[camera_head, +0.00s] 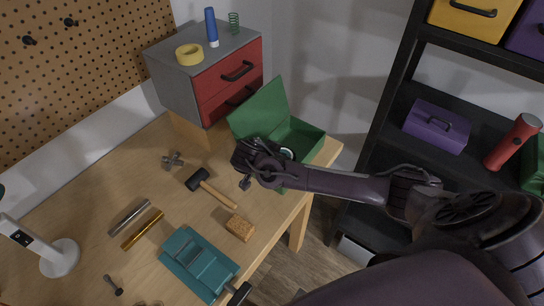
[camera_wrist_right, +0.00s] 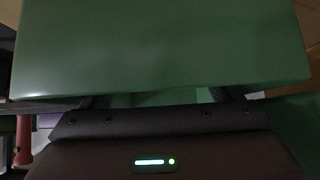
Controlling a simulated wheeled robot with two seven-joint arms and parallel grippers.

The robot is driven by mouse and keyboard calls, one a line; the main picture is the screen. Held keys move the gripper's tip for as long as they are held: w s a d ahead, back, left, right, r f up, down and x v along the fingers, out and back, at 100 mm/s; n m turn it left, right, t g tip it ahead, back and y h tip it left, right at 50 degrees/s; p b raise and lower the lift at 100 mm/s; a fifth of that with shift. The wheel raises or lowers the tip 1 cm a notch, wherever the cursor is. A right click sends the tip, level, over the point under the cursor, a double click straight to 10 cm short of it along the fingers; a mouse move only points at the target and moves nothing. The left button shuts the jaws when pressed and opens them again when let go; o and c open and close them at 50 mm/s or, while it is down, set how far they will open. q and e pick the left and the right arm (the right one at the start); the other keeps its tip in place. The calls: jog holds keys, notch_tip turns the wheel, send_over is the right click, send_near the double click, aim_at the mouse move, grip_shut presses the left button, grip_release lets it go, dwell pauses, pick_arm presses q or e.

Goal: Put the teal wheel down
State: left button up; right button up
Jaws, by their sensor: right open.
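My right gripper (camera_head: 258,164) is at the near left edge of the open green box (camera_head: 309,136) on the table's right end. In the right wrist view its fingers (camera_wrist_right: 165,99) are spread apart, and a green surface (camera_wrist_right: 160,45) close in front hides their tips. A small pale round item (camera_head: 287,153) shows beside my right arm, inside the green box. It is mostly hidden, and I cannot tell whether it is the teal wheel. No other teal wheel is visible. My left gripper is not in view.
A teal vise (camera_head: 197,264) stands at the table's front edge. A hammer (camera_head: 211,187), a cork-coloured block (camera_head: 240,227) and metal tubes (camera_head: 142,229) lie on the table. A grey cabinet with red drawers (camera_head: 226,83) stands behind the box. A dark shelf (camera_head: 397,101) is at the right.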

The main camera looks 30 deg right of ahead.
jog(key=b+v, duration=0.2)
jog(key=v, duration=0.9)
jog(key=shift+a, duration=0.1)
